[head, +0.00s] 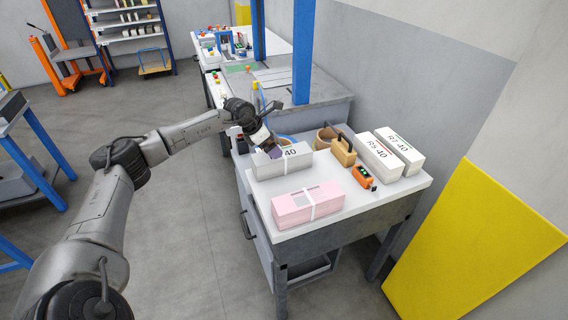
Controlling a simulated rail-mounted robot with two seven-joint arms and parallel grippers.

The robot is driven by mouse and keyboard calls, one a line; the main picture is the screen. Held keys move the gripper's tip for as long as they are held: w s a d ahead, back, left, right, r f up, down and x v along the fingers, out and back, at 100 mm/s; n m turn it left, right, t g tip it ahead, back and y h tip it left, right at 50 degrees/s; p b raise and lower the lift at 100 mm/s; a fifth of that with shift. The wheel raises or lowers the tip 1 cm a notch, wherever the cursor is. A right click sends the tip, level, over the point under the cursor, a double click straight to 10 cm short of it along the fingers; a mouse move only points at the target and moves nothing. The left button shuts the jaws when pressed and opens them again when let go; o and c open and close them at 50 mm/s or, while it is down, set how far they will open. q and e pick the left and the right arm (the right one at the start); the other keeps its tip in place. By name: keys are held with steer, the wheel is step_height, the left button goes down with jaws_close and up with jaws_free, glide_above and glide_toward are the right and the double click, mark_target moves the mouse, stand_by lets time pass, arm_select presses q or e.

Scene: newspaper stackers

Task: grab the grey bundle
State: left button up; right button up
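A light grey bundle (281,168) with a pale band and a dark "40" printed near its end lies on the white table top (335,218), at its left back part. My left gripper (273,150) is at the far edge of the grey bundle, pointing down toward it. The gripper covers part of the bundle's top and its label. Its fingers are small and partly hidden, so I cannot tell whether they are open or touch the bundle. My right gripper is not in view.
A pink bundle (291,206) with a white band lies in front of the grey one. Two white boxes (377,158) (400,153), a tan tool (343,152) and an orange device (364,177) stand to the right. The table's front right is clear. A blue post (303,60) rises behind.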

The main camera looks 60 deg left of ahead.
mark_target(282, 161)
arm_select(q)
steer(key=shift+x, duration=1.15)
steer(key=shift+b+x, duration=0.75)
steer(key=shift+x, duration=1.85)
steer(key=c, duration=1.6)
steer(key=shift+r, duration=0.15)
steer(key=shift+c, duration=0.3)
